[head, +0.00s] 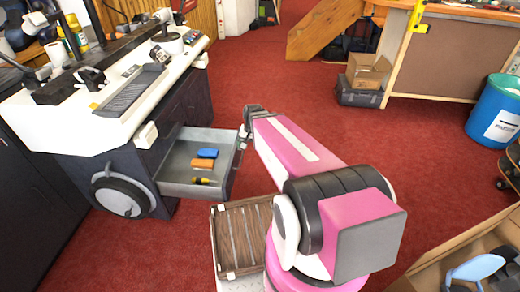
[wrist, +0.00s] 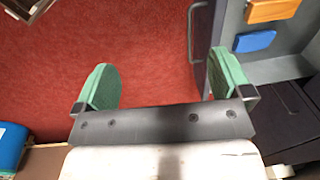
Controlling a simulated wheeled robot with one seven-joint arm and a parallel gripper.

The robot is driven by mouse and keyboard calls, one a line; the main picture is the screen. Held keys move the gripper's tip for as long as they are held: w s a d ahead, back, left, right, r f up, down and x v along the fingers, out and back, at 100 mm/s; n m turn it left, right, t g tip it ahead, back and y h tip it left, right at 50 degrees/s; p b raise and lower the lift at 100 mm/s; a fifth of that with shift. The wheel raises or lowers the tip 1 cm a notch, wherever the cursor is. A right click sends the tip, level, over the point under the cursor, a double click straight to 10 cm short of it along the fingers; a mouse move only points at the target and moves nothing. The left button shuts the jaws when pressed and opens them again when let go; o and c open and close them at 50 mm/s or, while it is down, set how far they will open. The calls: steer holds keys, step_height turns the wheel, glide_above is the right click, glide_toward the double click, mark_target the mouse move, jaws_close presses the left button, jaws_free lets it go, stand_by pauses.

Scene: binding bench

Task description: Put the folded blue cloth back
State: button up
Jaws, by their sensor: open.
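A small flat blue piece (head: 207,153), which looks like the folded blue cloth, lies in the open drawer (head: 168,183) of the bench. It also shows in the wrist view (wrist: 255,41), to the right of my gripper. My gripper (wrist: 160,72) is open, with its two green fingers wide apart and only red floor seen between them. In the head view it is at the drawer's front, mostly hidden behind my arm. The drawer's handle (wrist: 191,32) is close to the right finger in the wrist view; I cannot tell if they touch.
An orange block (head: 202,164) and a yellow-and-black item (head: 201,181) lie in the drawer beside the blue piece. A slatted wooden crate (head: 230,208) stands near my base. Red floor (head: 290,95) is clear beyond; a blue bin (head: 496,112) stands far right.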

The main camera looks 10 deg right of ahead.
steer(key=s+d+r+n, duration=0.2)
steer(key=s+n, duration=0.2)
steer(key=s, duration=0.2)
steer(key=shift+d+r+h, duration=0.3)
steer(key=shift+d+h, duration=0.1)
stand_by(0.5)
